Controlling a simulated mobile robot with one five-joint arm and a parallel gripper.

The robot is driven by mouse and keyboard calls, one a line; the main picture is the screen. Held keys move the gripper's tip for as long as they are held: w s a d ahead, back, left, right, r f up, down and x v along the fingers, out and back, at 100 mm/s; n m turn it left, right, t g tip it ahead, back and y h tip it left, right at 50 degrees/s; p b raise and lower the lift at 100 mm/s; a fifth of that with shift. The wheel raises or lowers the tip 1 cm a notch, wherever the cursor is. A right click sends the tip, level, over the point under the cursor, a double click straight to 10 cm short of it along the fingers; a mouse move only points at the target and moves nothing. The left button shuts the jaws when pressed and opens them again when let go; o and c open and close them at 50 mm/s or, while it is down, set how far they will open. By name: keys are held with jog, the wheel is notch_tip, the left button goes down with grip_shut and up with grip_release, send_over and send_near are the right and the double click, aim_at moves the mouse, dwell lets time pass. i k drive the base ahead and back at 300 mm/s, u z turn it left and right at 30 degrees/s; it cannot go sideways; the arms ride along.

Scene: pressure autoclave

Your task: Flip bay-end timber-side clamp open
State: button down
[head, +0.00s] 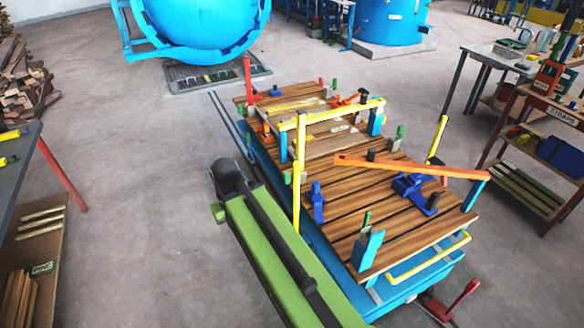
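A blue cart carries a slatted wooden deck (385,215) with several coloured clamps and posts on it. A blue clamp (415,192) sits on the near right part of the deck. A dark clamp with a red-orange handle (350,99) sits on the far part. Smaller green and red uprights stand along the deck edges. I cannot tell which is the bay-end timber-side clamp, or whether it is open. My green arm lies along the cart's left side, its dark joint beside the deck's left edge. My gripper fingers do not show.
An orange bar (410,167) crosses above the deck to a blue post. A yellow frame (335,116) spans its middle. A tall red post (248,78) stands at the far left corner. A blue autoclave (205,25) is behind. Benches flank the cart; floor left is clear.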

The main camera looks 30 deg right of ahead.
aim_at(287, 180)
jog(key=i, duration=1.35)
